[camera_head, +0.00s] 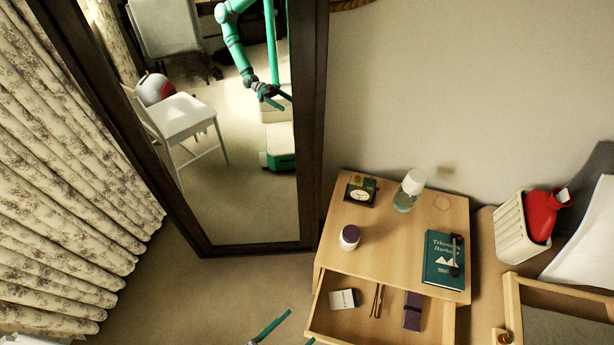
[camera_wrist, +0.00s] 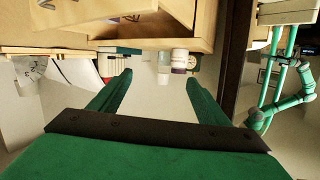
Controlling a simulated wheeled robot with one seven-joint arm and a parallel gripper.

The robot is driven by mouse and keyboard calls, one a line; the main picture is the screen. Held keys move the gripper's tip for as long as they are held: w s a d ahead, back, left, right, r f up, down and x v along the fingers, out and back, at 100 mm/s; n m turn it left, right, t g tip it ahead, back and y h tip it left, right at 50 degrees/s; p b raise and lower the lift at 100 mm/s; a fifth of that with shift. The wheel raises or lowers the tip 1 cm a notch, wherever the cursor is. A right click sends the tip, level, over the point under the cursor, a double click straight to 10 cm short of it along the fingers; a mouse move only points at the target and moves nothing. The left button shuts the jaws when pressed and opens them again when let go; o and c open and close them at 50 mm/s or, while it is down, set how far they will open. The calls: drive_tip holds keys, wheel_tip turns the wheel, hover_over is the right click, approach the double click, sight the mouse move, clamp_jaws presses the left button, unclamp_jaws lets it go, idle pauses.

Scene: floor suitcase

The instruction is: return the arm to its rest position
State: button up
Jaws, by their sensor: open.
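My gripper (camera_head: 300,326) shows at the bottom edge of the head view, with its two green fingers apart and nothing between them. It is in front of the nightstand's open drawer, low in the picture. In the wrist view my gripper (camera_wrist: 160,78) is also open and empty, its fingers spread. That view looks upside down, with the nightstand (camera_wrist: 215,45) at the top beyond the fingertips. Most of my arm is outside the head view, but the mirror (camera_head: 240,210) reflects the green arm, bent downward.
The nightstand (camera_head: 380,240) has its drawer (camera_head: 365,325) pulled out, holding a white box, a pen-like item and a purple case. On top are a clock (camera_head: 361,190), a bottle (camera_head: 408,190), a jar (camera_head: 349,237) and a book (camera_head: 441,259). Curtains (camera_head: 60,170) hang left; floor (camera_head: 190,295) between is clear.

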drive_tip(key=d+r+n+t+y, duration=0.2)
drive_tip(key=r+n+y, duration=0.3)
drive_tip(key=r, duration=0.5)
drive_tip(key=s+d+r+n+t+y, duration=0.1)
drive_tip(key=r+n+y, duration=0.4)
drive_tip(key=r, duration=0.6)
drive_tip(key=shift+d+t+y, duration=0.35)
drive_tip(key=shift+t+y, duration=0.15)
drive_tip(key=shift+t, duration=0.2)
